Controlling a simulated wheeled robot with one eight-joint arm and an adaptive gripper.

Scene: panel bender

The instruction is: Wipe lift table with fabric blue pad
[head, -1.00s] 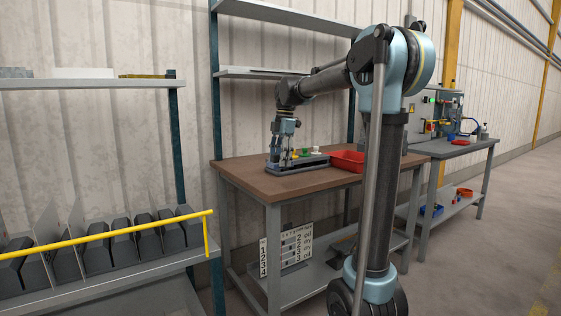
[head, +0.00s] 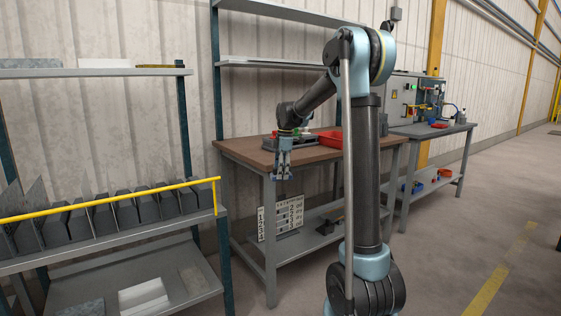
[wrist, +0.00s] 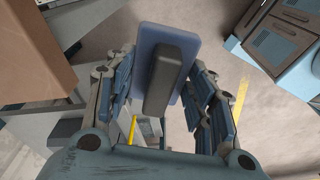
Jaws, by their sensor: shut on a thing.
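The blue fabric pad (wrist: 188,28) shows in the wrist view as a flat blue rectangle with a dark grey block-shaped handle (wrist: 170,75). My gripper (wrist: 160,95) is shut on the pad, with one finger on each side of the handle. In the head view my gripper (head: 284,177) points down in front of the workbench's front edge. The pad is too small or hidden to make out there. I cannot identify the lift table in either view.
The brown-topped workbench (head: 240,151) carries a red bin (head: 331,140) and a grey holder (head: 285,143). A rack with a yellow rail (head: 120,198) stands at the left. A grey bench (head: 432,131) stands behind at right. Open floor (head: 450,230) lies to the right.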

